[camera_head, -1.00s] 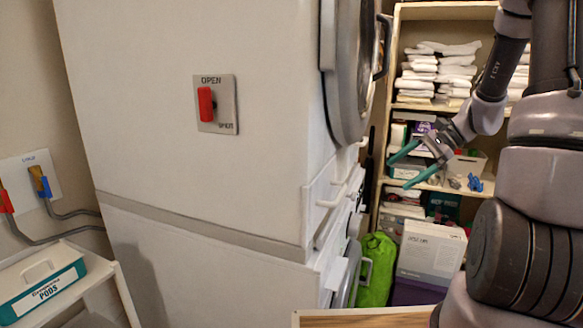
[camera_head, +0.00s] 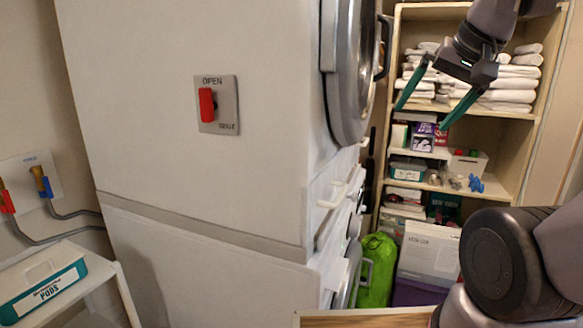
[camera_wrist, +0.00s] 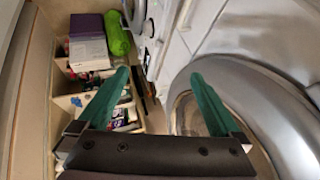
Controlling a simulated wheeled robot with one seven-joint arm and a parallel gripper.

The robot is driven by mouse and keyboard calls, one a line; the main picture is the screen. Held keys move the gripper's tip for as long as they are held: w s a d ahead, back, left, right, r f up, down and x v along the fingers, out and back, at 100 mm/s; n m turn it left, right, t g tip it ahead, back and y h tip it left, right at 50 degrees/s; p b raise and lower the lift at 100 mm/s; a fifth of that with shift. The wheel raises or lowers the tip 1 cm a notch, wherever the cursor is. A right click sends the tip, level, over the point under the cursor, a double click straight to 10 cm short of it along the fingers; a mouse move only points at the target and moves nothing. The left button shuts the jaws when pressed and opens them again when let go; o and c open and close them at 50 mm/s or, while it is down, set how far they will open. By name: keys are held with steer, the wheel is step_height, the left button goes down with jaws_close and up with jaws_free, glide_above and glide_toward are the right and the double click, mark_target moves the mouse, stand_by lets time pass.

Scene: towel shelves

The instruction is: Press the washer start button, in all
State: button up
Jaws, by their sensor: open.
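The stacked white machine (camera_head: 200,180) fills the left and middle of the head view, seen mostly from its side. Its upper round door (camera_head: 350,70) faces right. A narrow control strip with knobs and a handle (camera_head: 333,194) shows at a steep angle below that door. The control strip (camera_wrist: 150,32) is also at the top of the wrist view. I cannot make out which part is the start button. My gripper (camera_head: 420,118) is open and empty, its green fingers pointing down, right of the round door and before the shelves. Both fingers (camera_wrist: 158,76) show in the wrist view.
Wooden shelves (camera_head: 545,105) with folded towels (camera_head: 510,85) and boxes stand behind my gripper. A green bag (camera_head: 377,270) sits low beside the machine. A red switch (camera_head: 207,104) is on the machine's side. A wooden edge (camera_head: 365,319) crosses the bottom.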

steer(key=shift+c, duration=0.3)
jaws_close()
stand_by(1.5)
